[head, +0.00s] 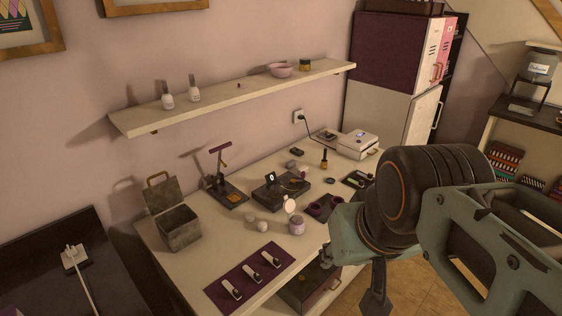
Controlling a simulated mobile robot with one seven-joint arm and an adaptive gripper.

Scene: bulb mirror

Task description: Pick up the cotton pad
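A pale round flat disc (289,206) stands on the white table, just behind a small lilac jar (297,226). It could be the cotton pad or a small round mirror; I cannot tell at this size. Two small pale roundish things (256,222) sit to its left. My gripper (375,299) seems to be the dark part below my arm at the lower right, in front of the table's right side. It is apart from the disc. Its fingers are not clear, so I cannot tell whether it is open or shut.
An open grey metal box (179,228) stands at the table's left. A purple mat (226,306) with several white-handled items lies at the front. A dark block (281,190) and a small stand (222,180) are behind. A wall shelf (230,96) overhangs the back.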

